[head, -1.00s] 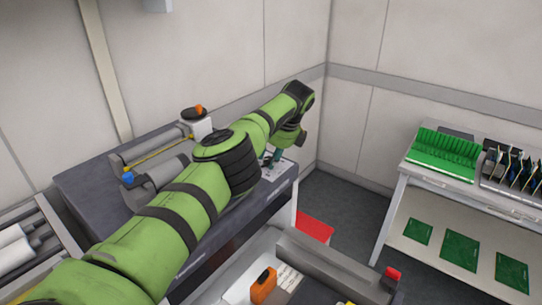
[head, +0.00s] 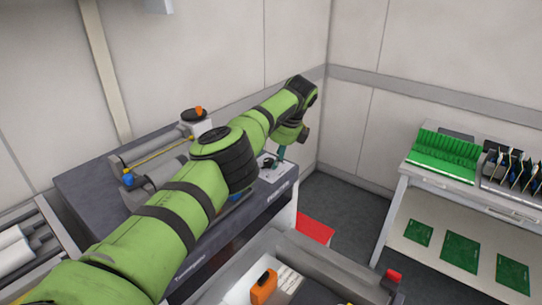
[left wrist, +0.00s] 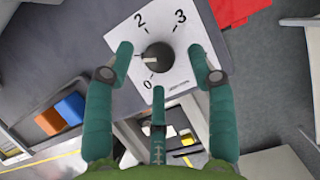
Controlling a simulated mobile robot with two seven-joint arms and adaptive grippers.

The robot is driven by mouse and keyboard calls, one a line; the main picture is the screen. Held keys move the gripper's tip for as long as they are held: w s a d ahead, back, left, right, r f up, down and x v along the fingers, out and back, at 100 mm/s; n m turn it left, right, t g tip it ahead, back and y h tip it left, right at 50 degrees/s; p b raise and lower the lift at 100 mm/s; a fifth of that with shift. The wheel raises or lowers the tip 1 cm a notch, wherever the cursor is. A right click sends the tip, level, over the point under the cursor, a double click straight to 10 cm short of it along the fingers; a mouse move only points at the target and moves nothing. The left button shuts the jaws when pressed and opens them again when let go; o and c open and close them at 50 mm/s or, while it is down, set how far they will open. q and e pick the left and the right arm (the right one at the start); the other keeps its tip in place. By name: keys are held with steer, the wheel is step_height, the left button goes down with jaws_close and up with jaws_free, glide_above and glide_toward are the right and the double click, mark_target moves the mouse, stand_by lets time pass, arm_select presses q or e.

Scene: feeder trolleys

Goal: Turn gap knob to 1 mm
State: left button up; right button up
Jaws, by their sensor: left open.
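The black gap knob (left wrist: 158,57) sits on a white dial plate (left wrist: 178,78) on the dark machine top. The dial shows 0, 2 and 3; the place between 0 and 2 is behind a finger. The knob's white mark points left, toward that hidden place. My left gripper (left wrist: 161,62) is open, its three green fingers spread around the knob in the picture, with gaps on all sides; its height above the knob is unclear. In the head view, the left gripper (head: 281,152) hangs just right of the small dark knob. My right gripper is not in view.
An orange block (left wrist: 50,121) and a blue block (left wrist: 71,108) show on the machine at lower left in the wrist view. A red panel (head: 315,229) lies beyond the machine's right end. A shelf table (head: 409,168) with green boards stands at the right.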

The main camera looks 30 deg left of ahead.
arm_select(q)
steer(key=v, duration=1)
steer(key=shift+r, duration=0.3)
